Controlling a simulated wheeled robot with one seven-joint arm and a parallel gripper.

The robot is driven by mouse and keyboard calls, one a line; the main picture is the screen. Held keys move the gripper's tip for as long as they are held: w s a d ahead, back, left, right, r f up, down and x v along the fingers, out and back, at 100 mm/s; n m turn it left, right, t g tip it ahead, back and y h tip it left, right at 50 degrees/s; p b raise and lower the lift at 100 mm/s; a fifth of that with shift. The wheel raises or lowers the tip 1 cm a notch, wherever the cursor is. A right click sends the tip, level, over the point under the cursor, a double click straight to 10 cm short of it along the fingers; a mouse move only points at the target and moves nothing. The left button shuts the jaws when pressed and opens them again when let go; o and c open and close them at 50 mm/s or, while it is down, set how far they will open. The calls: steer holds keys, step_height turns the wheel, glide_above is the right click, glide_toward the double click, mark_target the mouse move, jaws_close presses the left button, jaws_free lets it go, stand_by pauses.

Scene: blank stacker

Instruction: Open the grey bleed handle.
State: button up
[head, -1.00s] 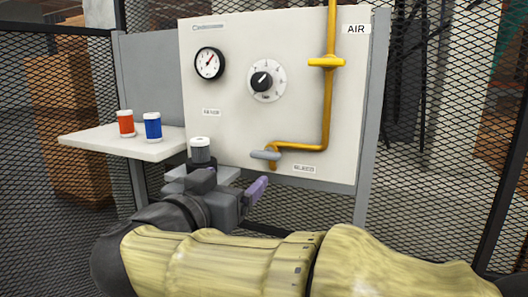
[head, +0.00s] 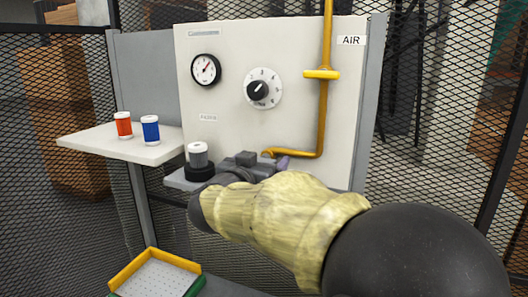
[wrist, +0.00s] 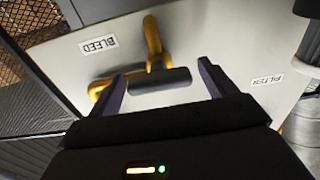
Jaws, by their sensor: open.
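The grey bleed handle (wrist: 160,80) is a short bar on the yellow pipe (wrist: 152,36), by the label BLEED (wrist: 98,46) in the wrist view. My gripper (wrist: 162,72) is open and empty, one finger beyond each end of the bar. Whether the fingertips reach around it in depth I cannot tell. In the head view my gripper (head: 268,162) is at the lower part of the white panel (head: 225,120), at the pipe's lower end (head: 295,154), and hides the handle.
A grey, white-topped cylinder (head: 198,155) stands on a small ledge close left of my gripper. A shelf (head: 100,145) holds a red jar (head: 124,124) and a blue jar (head: 150,128). A yellow-and-green tray (head: 155,275) is low left. A gauge (head: 205,69) and knob (head: 262,89) are higher.

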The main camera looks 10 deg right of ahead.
steer(key=shift+x, duration=0.95)
steer(key=c, duration=1)
